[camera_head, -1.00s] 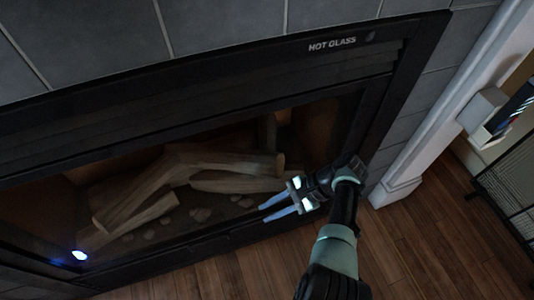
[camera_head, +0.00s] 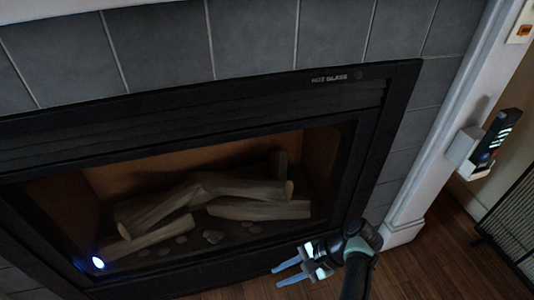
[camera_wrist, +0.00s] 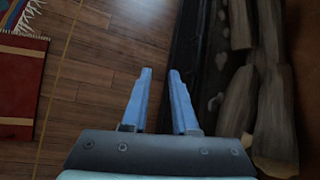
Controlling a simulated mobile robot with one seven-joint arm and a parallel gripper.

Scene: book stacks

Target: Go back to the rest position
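My gripper (camera_head: 290,271) shows at the lower middle of the head view, in front of the lower right part of the fireplace (camera_head: 240,262). Its two blue fingers are apart with nothing between them. In the wrist view my gripper (camera_wrist: 158,75) also has its fingers spread and empty, above the wooden floor (camera_wrist: 105,55). The fireplace's dark edge runs just right of the fingers there.
Logs (camera_head: 250,189) lie behind the fireplace glass. A white trim post (camera_head: 440,140) and a black mesh screen (camera_head: 515,225) stand at the right. A black device (camera_head: 497,135) is on the wall. A red rug (camera_wrist: 18,85) lies on the floor.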

